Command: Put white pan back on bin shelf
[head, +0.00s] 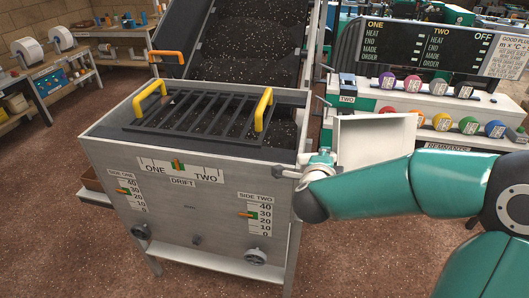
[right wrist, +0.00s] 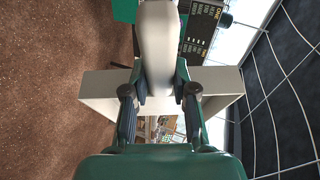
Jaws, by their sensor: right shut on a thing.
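The white pan (head: 375,140) is an open, box-like pan right of the metal machine, behind my right forearm in the head view. My right gripper (head: 318,165) is at its near left side, beside the machine's right corner. In the right wrist view the gripper (right wrist: 160,95) is shut on a pale rounded part, with the pan (right wrist: 98,86) spreading out to both sides behind the fingers. The forearm hides the pan's lower part. No shelf is clearly marked as the bin shelf. My left gripper is not in view.
The metal machine (head: 190,205) with a black grate (head: 195,112) and yellow handles stands at centre left. A rack with coloured rolls (head: 437,85) and a REMNANTS label stands behind the pan, under a dark screen (head: 425,45). Brown floor is clear at front left.

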